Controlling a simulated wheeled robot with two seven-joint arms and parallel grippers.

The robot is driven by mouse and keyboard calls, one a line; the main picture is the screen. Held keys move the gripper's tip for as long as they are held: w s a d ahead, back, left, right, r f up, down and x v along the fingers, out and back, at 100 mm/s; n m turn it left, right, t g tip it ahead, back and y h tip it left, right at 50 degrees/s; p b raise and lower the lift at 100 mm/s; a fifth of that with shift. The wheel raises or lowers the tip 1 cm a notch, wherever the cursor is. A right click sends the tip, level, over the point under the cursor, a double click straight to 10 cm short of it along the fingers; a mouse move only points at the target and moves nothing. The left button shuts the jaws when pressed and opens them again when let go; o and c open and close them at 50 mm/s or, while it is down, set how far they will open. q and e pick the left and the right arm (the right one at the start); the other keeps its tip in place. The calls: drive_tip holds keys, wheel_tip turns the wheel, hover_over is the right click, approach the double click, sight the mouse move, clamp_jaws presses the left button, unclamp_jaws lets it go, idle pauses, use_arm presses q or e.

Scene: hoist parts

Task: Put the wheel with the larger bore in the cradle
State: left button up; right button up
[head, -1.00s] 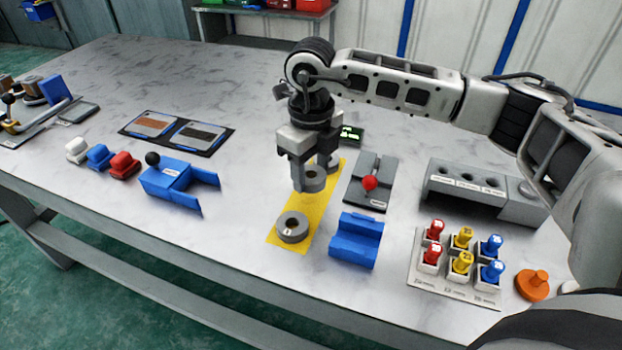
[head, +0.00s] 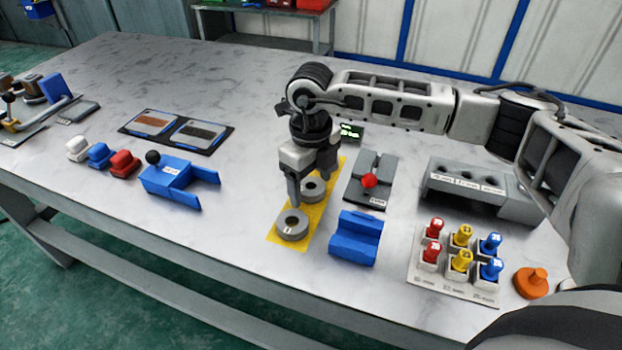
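Two grey wheels with round bores are on the yellow mat (head: 311,237). The near wheel (head: 291,231) lies flat with its bore facing up. The far wheel (head: 314,192) is partly hidden by my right gripper (head: 311,192). The gripper points down, with its fingers apart on either side of the far wheel. I cannot tell whether they touch it or whether it rests on the mat. I cannot tell which bore is larger. A blue block with a hollowed top, seemingly the cradle (head: 354,242), stands empty right of the mat. My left gripper is out of view.
A grey fixture with a red ball (head: 369,181) stands right of the mat. A grey block with holes (head: 467,185) and a rack of coloured pegs (head: 457,262) are farther right. A blue fixture with a black ball (head: 168,182) is left. The table between it and the mat is clear.

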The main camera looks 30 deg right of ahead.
drive_tip(key=shift+r, duration=0.65)
wheel_tip(320, 180, up, 11)
